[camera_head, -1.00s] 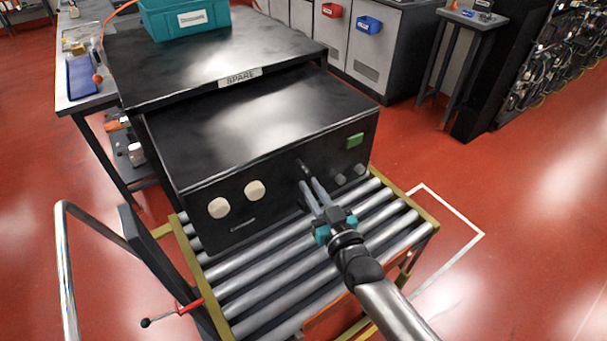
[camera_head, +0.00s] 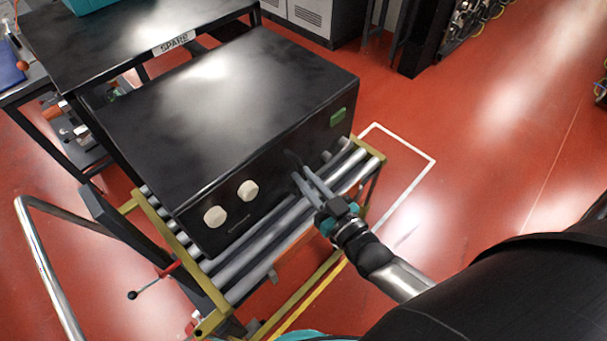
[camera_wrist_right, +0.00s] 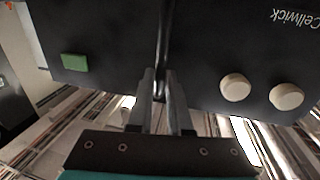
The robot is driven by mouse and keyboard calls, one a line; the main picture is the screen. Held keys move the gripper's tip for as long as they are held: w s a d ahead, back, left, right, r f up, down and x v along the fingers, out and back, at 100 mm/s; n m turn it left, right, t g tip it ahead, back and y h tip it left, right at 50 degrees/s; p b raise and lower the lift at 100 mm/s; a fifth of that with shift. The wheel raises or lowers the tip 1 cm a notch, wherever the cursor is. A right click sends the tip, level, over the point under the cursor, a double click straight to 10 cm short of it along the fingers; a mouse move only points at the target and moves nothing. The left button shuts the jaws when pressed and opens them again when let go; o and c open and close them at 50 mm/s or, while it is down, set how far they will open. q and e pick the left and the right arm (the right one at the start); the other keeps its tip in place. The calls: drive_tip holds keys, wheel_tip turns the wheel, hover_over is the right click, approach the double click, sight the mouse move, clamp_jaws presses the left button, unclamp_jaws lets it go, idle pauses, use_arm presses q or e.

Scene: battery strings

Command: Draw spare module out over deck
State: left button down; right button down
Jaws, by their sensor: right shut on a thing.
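The spare module (camera_head: 220,105) is a large black box with two cream knobs and a green block on its front. It lies over the roller deck (camera_head: 262,246), covering most of the rollers, with a few bare in front. Behind it is the rack marked SPARE (camera_head: 120,45); I cannot tell whether the module's rear edge is clear of it. My right gripper (camera_head: 300,180) is shut on the dark handle (camera_wrist_right: 163,45) of the module's front face. The fingers also show in the right wrist view (camera_wrist_right: 160,90). My left gripper is out of view.
A curved metal rail (camera_head: 45,265) and a red lever (camera_head: 170,268) stand at the deck's left side. A teal bin (camera_head: 90,4) is on the rack top. Red floor with a white outline (camera_head: 420,180) is open to the right.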

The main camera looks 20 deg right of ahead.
drive_tip(key=shift+w+d+r, duration=0.1)
drive_tip(key=shift+w+d, duration=0.15)
drive_tip(key=shift+d, duration=0.05)
drive_tip(key=c, duration=0.8)
unclamp_jaws()
drive_tip(key=shift+w, duration=0.1)
drive_tip(key=shift+c, duration=0.2)
drive_tip(key=shift+a, duration=0.1)
drive_tip(key=s+d, duration=0.3)
drive_tip(key=s, duration=1.2)
